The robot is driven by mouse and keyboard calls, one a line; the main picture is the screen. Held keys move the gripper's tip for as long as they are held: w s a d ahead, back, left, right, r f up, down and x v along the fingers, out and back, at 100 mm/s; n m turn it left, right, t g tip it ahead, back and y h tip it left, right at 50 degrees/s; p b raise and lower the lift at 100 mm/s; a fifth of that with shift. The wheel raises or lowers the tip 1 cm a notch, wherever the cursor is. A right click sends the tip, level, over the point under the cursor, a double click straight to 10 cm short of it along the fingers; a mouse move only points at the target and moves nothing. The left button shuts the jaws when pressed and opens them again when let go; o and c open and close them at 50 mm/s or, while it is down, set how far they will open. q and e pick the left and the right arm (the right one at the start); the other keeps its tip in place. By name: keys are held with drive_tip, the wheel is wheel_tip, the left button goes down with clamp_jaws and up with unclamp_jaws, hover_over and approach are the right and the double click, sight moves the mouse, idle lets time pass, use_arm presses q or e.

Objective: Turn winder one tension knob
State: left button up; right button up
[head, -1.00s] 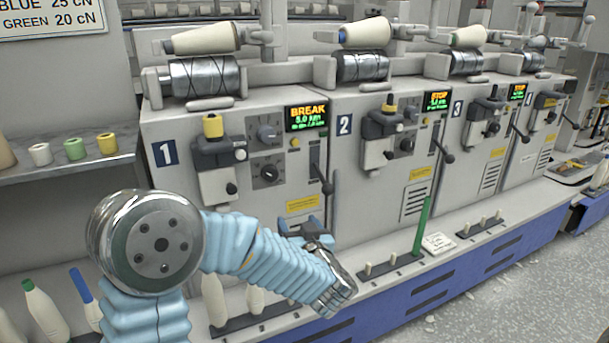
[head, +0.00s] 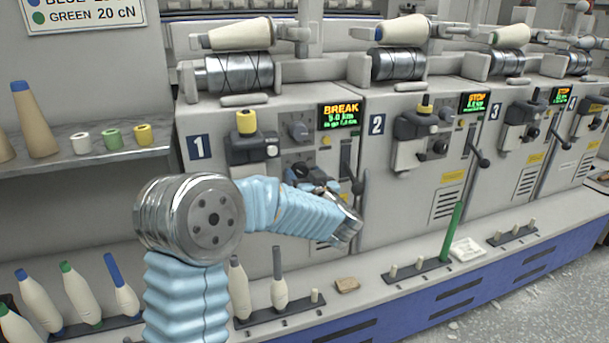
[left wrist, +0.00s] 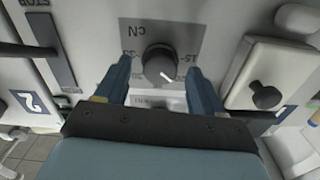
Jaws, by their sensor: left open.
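Winder one, marked by a blue "1" plate (head: 198,147), stands nearest, with a BREAK display (head: 340,115). Its tension knob (left wrist: 160,63) is a round dark dial with a white pointer line, on a grey plate lettered cN, in the left wrist view. My right gripper is not in view.
An upper dial (head: 298,131) and a dark lever (head: 357,186) are close to my left gripper. A yellow-topped yarn unit (head: 246,122) is to its left. Below is a ledge with bobbins on pegs and a green rod (head: 453,232).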

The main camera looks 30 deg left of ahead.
use_arm(q)
drive_tip(key=shift+w+a, duration=0.1)
drive_tip(key=c, duration=1.1)
drive_tip(key=shift+o, duration=0.2)
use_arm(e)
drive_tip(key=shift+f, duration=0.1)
use_arm(q)
drive_tip(key=shift+f+n+b, duration=0.2)
drive_tip(key=shift+n+b, duration=0.85)
drive_tip(key=shift+n, duration=0.25)
drive_tip(key=n+b, duration=0.3)
drive_tip(key=n, duration=0.2)
drive_tip(key=shift+b, duration=0.35)
drive_tip(key=shift+r+n+b, duration=0.1)
drive_tip(key=shift+n+b, duration=0.7)
drive_tip(key=shift+n, duration=0.3)
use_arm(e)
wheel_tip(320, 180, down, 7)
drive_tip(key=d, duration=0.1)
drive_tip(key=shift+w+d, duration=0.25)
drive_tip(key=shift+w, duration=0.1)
